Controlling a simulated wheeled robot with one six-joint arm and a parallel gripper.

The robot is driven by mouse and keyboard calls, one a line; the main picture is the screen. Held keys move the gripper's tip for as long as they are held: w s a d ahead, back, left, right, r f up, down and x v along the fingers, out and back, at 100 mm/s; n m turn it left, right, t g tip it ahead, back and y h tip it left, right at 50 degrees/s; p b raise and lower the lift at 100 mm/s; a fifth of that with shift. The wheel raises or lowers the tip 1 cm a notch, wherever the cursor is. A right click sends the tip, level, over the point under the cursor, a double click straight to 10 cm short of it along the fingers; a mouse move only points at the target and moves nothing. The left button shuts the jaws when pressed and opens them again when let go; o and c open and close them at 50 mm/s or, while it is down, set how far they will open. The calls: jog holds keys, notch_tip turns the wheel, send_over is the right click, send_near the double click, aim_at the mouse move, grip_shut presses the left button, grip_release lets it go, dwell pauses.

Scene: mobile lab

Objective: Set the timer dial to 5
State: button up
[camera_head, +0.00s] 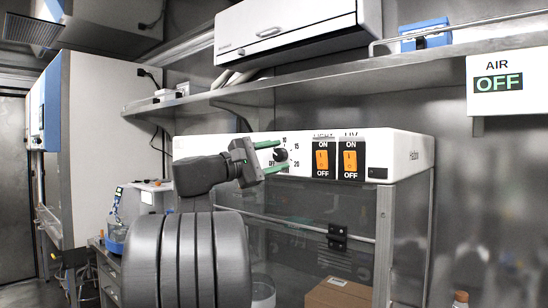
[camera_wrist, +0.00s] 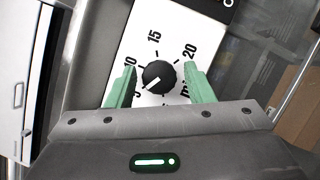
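The black timer dial (camera_head: 281,155) is on the white front panel of the hood, with 10, 15 and 20 printed around it. In the wrist view the dial (camera_wrist: 158,76) lies between the two green fingers, and its white pointer mark points to the lower left. The label near the pointer is partly hidden by the left finger. My gripper (camera_head: 274,156) reaches the panel from the left, one finger above the dial and one below. In the wrist view my gripper (camera_wrist: 160,75) is open, with gaps between its fingers and the dial.
To the right of the dial are two orange rocker switches, LIGHT (camera_head: 321,159) and UV (camera_head: 350,160). A metal shelf (camera_head: 330,85) runs above the hood. A cardboard box (camera_head: 338,294) stands below. An AIR OFF sign (camera_head: 508,84) hangs at the right.

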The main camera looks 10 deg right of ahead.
jog(key=shift+o, duration=0.2)
jog(key=b+v, duration=0.1)
jog(key=v, duration=1.2)
jog(key=shift+s+a, duration=0.2)
jog(key=shift+a, duration=0.2)
jog(key=shift+d, duration=0.15)
jog(key=p+x, duration=0.1)
jog(key=x, duration=1.2)
jog(key=shift+w+d, duration=0.2)
jog(key=shift+d, duration=0.1)
jog(key=shift+a, duration=0.15)
